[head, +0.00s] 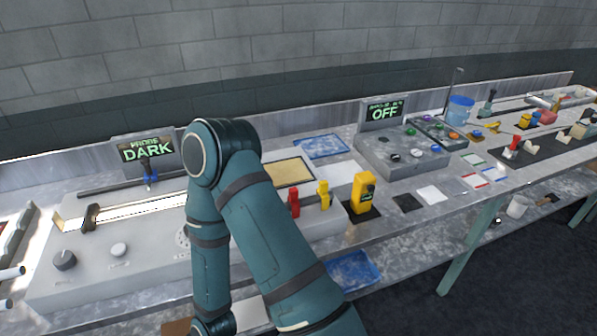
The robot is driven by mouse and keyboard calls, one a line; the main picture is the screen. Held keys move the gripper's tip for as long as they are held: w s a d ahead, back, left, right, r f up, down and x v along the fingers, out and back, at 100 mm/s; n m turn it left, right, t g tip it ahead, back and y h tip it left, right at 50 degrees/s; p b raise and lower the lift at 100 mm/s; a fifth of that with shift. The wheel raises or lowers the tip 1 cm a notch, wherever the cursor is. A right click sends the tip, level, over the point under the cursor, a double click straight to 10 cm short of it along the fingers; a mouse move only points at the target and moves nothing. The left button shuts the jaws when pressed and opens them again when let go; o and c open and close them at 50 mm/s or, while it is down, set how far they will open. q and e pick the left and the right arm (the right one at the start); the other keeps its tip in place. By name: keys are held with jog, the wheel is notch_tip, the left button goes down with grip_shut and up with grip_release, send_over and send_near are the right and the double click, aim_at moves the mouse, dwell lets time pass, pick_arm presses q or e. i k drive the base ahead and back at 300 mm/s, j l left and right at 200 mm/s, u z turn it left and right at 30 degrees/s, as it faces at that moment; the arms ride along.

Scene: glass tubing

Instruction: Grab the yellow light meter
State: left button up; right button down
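The yellow light meter (361,196) is a boxy yellow handheld device with a small dark face near its top. It stands upright on a small black mat (376,211) near the front edge of the bench, right of the middle of the head view. Nothing is touching it except the mat. One of my teal arms rises from the bottom of the view, bends at the top and goes back down, left of the meter. Its gripper is not visible, and neither is my other gripper.
A grey apparatus with knobs (118,250) and a display reading DARK (147,150) stands left. Red (294,203) and yellow (322,195) clips stand left of the meter. A control box (385,150) with an OFF display stands behind right. A blue tray (352,270) lies below.

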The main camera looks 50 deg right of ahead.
aim_at(361, 200)
jog(key=z, duration=2.3)
jog(key=i+l, duration=0.35)
jog(key=l+u, duration=0.05)
jog(key=l, duration=0.05)
